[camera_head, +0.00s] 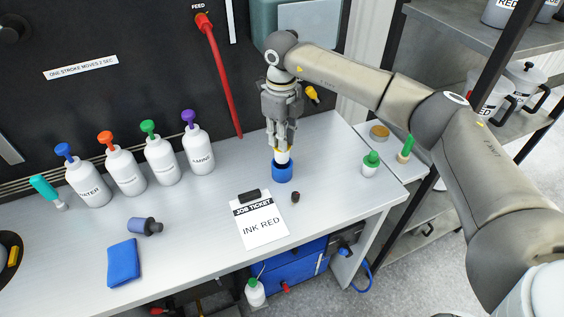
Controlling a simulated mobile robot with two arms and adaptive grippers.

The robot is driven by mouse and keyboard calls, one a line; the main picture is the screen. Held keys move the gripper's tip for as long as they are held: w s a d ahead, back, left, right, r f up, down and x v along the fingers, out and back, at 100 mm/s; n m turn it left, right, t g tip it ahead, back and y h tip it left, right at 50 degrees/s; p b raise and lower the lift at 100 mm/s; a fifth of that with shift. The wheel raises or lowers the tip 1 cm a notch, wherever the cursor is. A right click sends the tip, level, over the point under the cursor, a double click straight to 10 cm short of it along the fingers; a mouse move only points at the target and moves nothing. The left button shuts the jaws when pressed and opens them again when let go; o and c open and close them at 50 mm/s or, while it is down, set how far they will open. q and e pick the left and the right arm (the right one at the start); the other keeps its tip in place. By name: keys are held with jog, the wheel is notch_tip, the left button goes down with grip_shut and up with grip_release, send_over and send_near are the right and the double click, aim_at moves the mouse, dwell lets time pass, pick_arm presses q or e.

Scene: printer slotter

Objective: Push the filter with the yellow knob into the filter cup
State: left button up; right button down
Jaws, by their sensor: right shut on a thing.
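The blue filter cup (282,173) stands upright on the grey bench, right of the middle. A pale filter (282,157) shows just above the cup, with a little yellow near its top. My right gripper (282,148) points straight down over the cup and is shut on the filter. The fingers cover most of the yellow knob. The filter's lower end meets the cup's mouth; how deep it sits inside I cannot tell. My left gripper is not in view.
A job ticket clipboard (261,222) and a small dark cap (295,197) lie in front of the cup. Several white pump bottles (161,161) stand to the left. A green-capped bottle (370,164) stands to the right. A blue cloth (123,263) lies front left.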

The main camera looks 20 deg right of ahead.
aim_at(282, 154)
jog(key=shift+f+b, duration=2.1)
jog(key=shift+f, duration=1)
jog(key=c, duration=1.3)
grip_release()
